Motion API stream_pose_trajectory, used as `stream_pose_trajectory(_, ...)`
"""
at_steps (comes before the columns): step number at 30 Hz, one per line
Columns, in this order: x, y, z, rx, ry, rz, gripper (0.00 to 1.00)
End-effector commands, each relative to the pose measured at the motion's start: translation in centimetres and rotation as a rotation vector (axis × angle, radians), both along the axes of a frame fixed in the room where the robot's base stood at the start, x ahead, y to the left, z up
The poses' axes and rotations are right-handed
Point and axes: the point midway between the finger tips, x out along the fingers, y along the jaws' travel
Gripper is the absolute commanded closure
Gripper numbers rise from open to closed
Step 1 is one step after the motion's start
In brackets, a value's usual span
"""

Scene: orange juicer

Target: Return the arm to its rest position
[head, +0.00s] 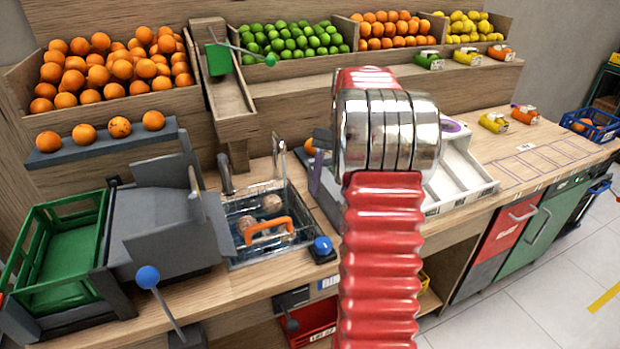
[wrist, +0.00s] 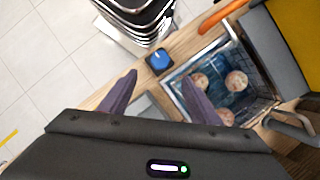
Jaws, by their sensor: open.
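My red and chrome arm (head: 382,250) rises through the middle of the head view, bent at the top, in front of the counter. My gripper is mostly hidden behind it there, with only a sliver of a purple finger showing at its left. In the wrist view my gripper (wrist: 158,78) has its two purple fingers spread apart with nothing between them. It hangs over the counter, next to the wash basin (wrist: 262,85) and a blue button (wrist: 158,60). The basin (head: 230,262) and the blue button (head: 322,246) are left of my arm in the head view.
Several oranges lie in the basin, under an orange handle (head: 266,228). A grey machine with a blue-knobbed lever (head: 148,277) and a green crate (head: 68,258) stand at left. A white divided tray (head: 462,178) is right of my arm. Fruit bins line the back.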

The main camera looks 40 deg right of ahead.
Motion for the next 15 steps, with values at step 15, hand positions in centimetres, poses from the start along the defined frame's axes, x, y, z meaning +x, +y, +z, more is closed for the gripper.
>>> stream_pose_trajectory(15,0.3,2.4,1.4,-0.035,-0.04,0.057,0.43)
